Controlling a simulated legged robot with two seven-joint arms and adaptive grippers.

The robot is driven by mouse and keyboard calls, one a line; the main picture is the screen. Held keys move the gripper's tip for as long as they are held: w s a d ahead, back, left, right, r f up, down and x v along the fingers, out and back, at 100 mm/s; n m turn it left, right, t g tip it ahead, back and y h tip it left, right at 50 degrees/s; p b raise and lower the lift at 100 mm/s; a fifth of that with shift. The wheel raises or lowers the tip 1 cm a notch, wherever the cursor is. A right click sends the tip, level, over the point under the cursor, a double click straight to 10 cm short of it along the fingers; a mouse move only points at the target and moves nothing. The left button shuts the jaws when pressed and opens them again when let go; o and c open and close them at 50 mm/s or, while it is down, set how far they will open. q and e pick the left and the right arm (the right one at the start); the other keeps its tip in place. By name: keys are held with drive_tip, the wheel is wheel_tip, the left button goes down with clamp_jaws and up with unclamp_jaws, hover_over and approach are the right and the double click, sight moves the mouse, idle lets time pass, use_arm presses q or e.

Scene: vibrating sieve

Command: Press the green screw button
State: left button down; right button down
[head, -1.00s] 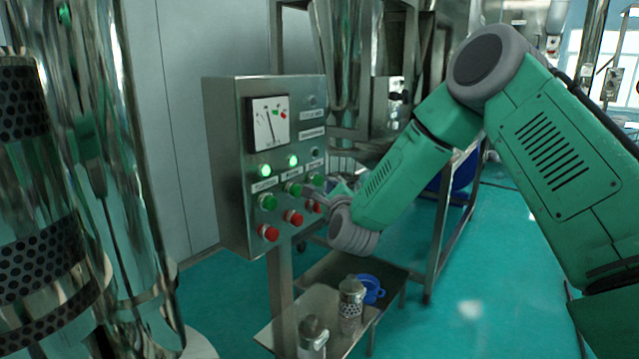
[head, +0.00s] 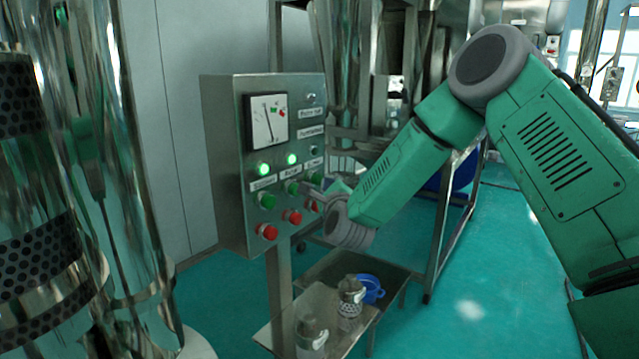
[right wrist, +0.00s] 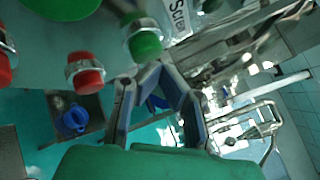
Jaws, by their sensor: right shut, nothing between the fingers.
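The grey control box (head: 224,160) stands at centre left with columns of green and red buttons. In the right wrist view, the green screw button (right wrist: 143,42) sits beside a label reading "Screw" (right wrist: 181,16). A red button (right wrist: 85,72) is in the same column. My right gripper (right wrist: 158,70) is shut and empty, its tips close to the screw button; I cannot tell if they touch it. In the head view, my right gripper (head: 312,187) is at the box's right-hand column and hides the screw button there. My left gripper is not in view.
Neighbouring green (head: 267,201) and red (head: 268,232) buttons lie left of the gripper. Two green lamps (head: 264,169) are lit. A metal tray (head: 335,335) below holds shakers and a blue cup (head: 370,290). A metal frame (head: 440,235) stands behind my arm.

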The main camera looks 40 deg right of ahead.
drive_tip(key=shift+w+a+b, duration=0.2)
drive_tip(key=shift+w+b, duration=0.2)
drive_tip(key=shift+w, duration=0.1)
idle(0.7)
idle(0.3)
drive_tip(key=shift+s+d, duration=0.25)
drive_tip(key=shift+s, duration=0.65)
drive_tip(key=shift+s+d, duration=0.25)
drive_tip(key=shift+s, duration=0.55)
drive_tip(key=shift+s+d, duration=0.2)
drive_tip(key=shift+s, duration=0.6)
drive_tip(key=shift+s+d, duration=0.25)
drive_tip(key=shift+s, duration=0.55)
